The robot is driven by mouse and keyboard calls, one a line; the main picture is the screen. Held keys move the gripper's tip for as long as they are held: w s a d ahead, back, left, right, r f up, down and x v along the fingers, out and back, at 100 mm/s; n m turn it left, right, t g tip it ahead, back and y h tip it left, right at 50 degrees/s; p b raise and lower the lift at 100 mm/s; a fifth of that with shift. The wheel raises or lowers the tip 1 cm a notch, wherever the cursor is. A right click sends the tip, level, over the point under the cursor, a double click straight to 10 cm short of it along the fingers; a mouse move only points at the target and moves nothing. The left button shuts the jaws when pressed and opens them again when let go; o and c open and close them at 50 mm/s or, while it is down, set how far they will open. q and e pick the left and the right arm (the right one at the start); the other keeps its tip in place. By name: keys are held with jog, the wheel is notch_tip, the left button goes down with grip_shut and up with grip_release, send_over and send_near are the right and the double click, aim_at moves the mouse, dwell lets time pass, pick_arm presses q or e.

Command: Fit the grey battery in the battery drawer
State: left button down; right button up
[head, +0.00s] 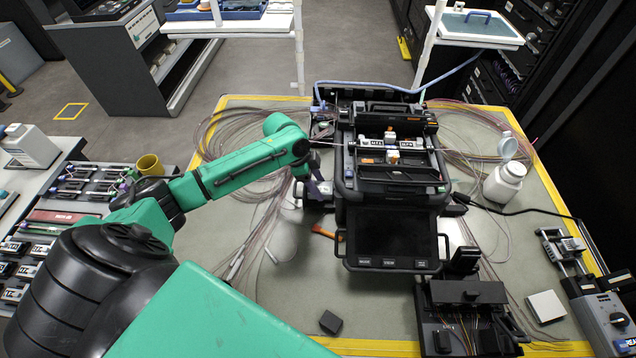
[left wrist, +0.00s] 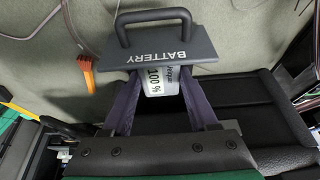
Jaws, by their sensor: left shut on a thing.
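The battery drawer (left wrist: 160,45) shows in the left wrist view as a dark front plate marked BATTERY, with a bar handle. It is out from the left side of the black splicer (head: 390,180). My left gripper (left wrist: 158,95) is shut on the grey battery (left wrist: 161,82), whose pale face reads 100 %. The battery is right behind the front plate, between the two dark fingers. The plate hides its far end, so I cannot tell how deep it sits. In the head view my left gripper (head: 319,189) is beside the splicer's left side. My right gripper is not in view.
A small dark block (head: 330,322) lies on the mat near the front edge. An orange-handled tool (head: 323,233) lies left of the splicer. Loose fibre coils spread around it.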

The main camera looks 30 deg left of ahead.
pick_arm(q)
jog(key=shift+c, duration=0.5)
grip_release()
jog(key=b+v, duration=0.1)
jog(key=v, duration=1.3)
jog(key=shift+r, duration=0.3)
